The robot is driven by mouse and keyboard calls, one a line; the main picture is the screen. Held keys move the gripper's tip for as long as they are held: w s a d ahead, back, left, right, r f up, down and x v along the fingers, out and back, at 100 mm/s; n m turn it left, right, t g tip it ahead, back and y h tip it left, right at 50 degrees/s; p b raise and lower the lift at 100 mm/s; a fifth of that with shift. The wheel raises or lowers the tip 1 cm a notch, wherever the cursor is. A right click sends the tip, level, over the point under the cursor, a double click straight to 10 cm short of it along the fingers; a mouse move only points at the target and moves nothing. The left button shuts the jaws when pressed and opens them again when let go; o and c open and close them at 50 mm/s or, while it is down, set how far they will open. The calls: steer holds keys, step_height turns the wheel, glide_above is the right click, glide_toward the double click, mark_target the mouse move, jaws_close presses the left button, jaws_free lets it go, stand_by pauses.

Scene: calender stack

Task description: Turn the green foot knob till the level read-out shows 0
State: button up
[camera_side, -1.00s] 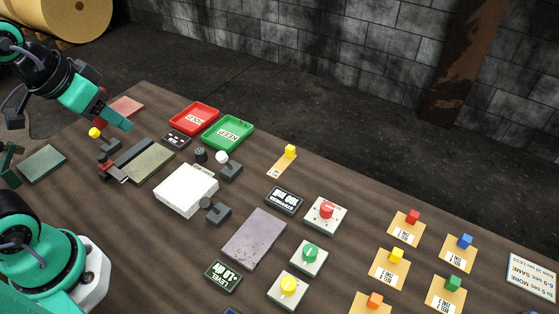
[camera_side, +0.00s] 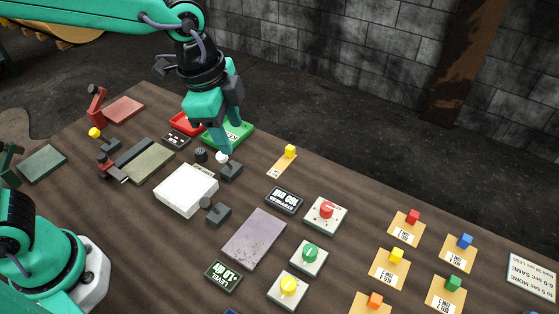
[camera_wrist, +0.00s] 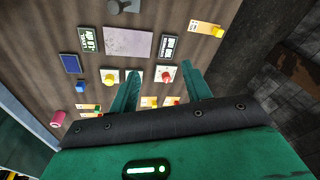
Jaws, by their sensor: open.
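The green foot knob (camera_side: 310,252) stands on a pale square base in the side view, between the yellow and red knobs. In the wrist view it is largely hidden behind the left finger. The level read-out (camera_side: 223,276) is a dark plate with light, upside-down lettering; a "10" seems to show, but its sign is unclear. It also shows in the wrist view (camera_wrist: 88,40). My gripper (camera_wrist: 162,73) is open and empty. In the side view it hangs above the green tray, far up and left of the green knob.
A yellow knob (camera_side: 288,285) and a red knob (camera_side: 326,210) flank the green one. A purple-grey slab (camera_side: 254,238), a second read-out (camera_side: 284,200) and a white block (camera_side: 186,190) lie nearby. Cards with coloured cubes fill the right. The green tray (camera_side: 240,133) is below my gripper.

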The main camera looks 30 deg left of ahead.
steer(key=d+f+m+g, duration=0.1)
steer(key=d+f+m, duration=0.4)
steer(key=d, duration=0.5)
steer(key=m+g+y, duration=0.1)
steer(key=m, duration=0.4)
glide_above(310, 250)
step_height(310, 250, down, 7)
steer(key=shift+r, duration=0.2)
steer(key=shift+f, duration=0.15)
steer(key=shift+f, duration=3.75)
steer(key=c, duration=1)
